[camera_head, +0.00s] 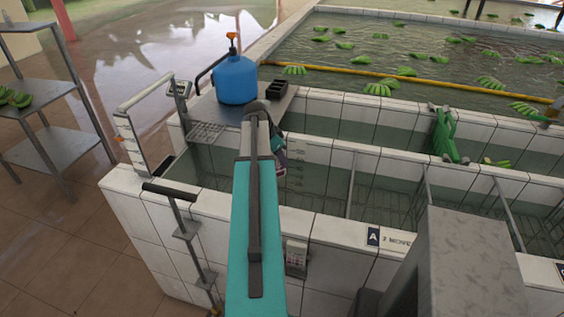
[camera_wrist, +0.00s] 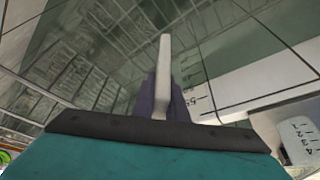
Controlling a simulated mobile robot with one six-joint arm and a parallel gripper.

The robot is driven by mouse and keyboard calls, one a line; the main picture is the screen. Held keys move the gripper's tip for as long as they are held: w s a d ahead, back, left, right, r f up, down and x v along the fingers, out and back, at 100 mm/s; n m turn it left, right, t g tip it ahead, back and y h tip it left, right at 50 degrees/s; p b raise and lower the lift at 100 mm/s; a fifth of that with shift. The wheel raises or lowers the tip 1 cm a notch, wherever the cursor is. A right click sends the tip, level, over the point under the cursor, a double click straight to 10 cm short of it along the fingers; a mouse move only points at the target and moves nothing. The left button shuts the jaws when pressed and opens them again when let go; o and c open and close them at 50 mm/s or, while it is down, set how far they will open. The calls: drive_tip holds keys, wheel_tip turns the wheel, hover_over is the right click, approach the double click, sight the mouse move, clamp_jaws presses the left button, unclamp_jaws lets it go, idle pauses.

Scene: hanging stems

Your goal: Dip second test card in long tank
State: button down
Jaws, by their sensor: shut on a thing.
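The long tank (camera_head: 325,185) is a white-tiled trough of greenish water with wire racks in it. My gripper (camera_wrist: 160,95) is shut on a narrow white test card (camera_wrist: 165,70), seen nearly edge-on in the wrist view. The card points away from the gripper, over the tank. In the head view my teal arm hides most of the gripper (camera_head: 279,152), which is at the tank's left part. The card cannot be made out there, and I cannot tell whether its end touches the water. Dark scale marks (camera_wrist: 199,90) show on the tank wall beside the card.
A small card holder (camera_head: 296,256) hangs on the front wall, near a sign "A" (camera_head: 373,237). A blue jug (camera_head: 235,79) stands on a metal shelf behind the tank's left end. Metal rods (camera_head: 351,190) cross the tank to the right. Green bananas (camera_head: 378,89) float beyond.

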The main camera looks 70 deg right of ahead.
wheel_tip(320, 180, up, 16)
drive_tip(key=p, duration=0.7)
idle(0.8)
idle(1.1)
